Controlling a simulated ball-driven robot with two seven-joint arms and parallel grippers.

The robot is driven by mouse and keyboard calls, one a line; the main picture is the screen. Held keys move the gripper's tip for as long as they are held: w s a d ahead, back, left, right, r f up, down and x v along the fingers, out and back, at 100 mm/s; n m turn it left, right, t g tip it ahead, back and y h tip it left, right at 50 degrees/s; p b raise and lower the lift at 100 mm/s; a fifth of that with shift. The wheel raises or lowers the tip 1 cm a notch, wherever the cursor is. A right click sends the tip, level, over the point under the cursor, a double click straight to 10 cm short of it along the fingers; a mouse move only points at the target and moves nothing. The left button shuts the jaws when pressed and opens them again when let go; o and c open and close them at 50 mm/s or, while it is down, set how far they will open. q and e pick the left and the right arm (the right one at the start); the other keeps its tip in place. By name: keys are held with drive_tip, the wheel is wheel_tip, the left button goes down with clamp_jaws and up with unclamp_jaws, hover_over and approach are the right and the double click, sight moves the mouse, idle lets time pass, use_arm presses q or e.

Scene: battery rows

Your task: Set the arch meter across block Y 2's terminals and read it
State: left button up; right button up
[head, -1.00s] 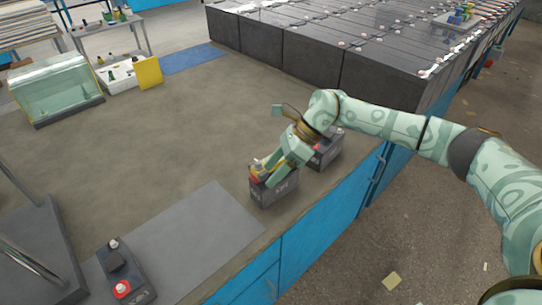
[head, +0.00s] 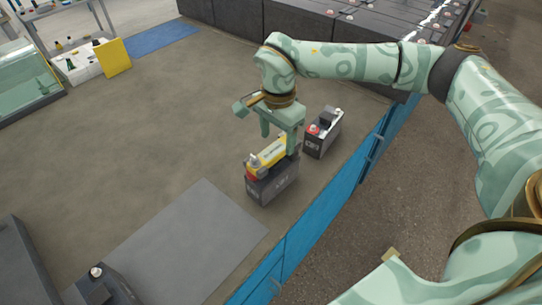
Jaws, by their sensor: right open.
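The yellow arch meter (head: 268,152) sits on top of a dark grey battery block (head: 272,186) near the bench's right edge, lying along the block's length. A red part shows at its near left end. The block's label is too small to read surely, and the contact at the terminals is not clear. My right gripper (head: 280,140) is open, pointing down just above the meter, with its fingers at the meter's far side. Whether they touch it I cannot tell. My left gripper is not in view.
A second block (head: 323,135) with a red terminal stands just behind and right. Another block (head: 103,290) is at the bottom left, beside a grey mat (head: 190,240). A long battery row (head: 300,30) stands at the back. The bench's middle is clear.

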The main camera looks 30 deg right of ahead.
sight(274, 150)
wheel_tip(274, 150, down, 2)
drive_tip(key=shift+a+f, duration=0.1)
drive_tip(key=shift+f, duration=0.05)
drive_tip(key=f+b, duration=0.1)
drive_tip(key=f, duration=0.2)
drive_tip(key=f+b, duration=0.1)
drive_tip(key=f, duration=0.1)
drive_tip(key=shift+w+a+b, duration=0.25)
drive_tip(key=shift+a+b, duration=0.05)
drive_tip(key=shift+r, duration=0.2)
drive_tip(key=shift+c, duration=1)
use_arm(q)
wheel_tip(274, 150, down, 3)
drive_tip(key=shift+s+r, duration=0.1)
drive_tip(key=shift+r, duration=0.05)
use_arm(e)
drive_tip(key=c, duration=1.1)
